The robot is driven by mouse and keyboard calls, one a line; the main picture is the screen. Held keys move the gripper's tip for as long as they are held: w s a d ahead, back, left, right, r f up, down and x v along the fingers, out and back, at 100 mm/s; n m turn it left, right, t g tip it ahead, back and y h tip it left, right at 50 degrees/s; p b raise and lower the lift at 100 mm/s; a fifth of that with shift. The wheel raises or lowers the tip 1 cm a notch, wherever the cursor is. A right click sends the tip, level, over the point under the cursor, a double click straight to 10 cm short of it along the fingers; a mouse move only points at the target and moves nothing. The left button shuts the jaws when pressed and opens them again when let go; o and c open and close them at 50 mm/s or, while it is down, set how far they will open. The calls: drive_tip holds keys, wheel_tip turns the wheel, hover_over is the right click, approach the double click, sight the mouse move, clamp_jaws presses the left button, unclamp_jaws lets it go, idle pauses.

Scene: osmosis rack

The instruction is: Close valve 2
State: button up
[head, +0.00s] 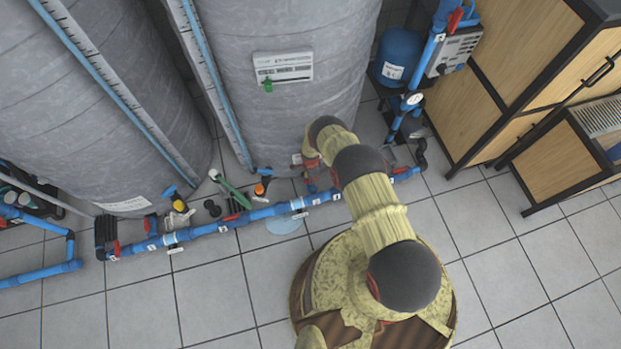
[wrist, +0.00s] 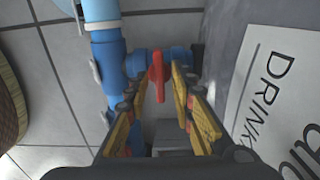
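A red valve handle (wrist: 157,75) shows in the wrist view on a short blue pipe branch. No number is readable on it, so I cannot tell which valve it is. My gripper (wrist: 159,82) is open, with its yellow-padded fingers on either side of the handle. The fingers stand apart, with gaps to the handle visible; contact cannot be made out. In the head view my arm reaches down behind the blue floor pipe (head: 265,213) near the right tank's foot, and hides most of the gripper. Other red handles (head: 116,248) sit along this pipe.
Two large grey tanks (head: 290,110) stand behind the pipe. A white "DRINK" label (wrist: 270,110) is close right of my gripper. A blue vessel (head: 398,55) and wooden cabinets (head: 520,70) stand at the right. Tiled floor (head: 500,245) is clear in front.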

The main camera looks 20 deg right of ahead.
idle(0.3)
drive_tip(key=shift+r, duration=6)
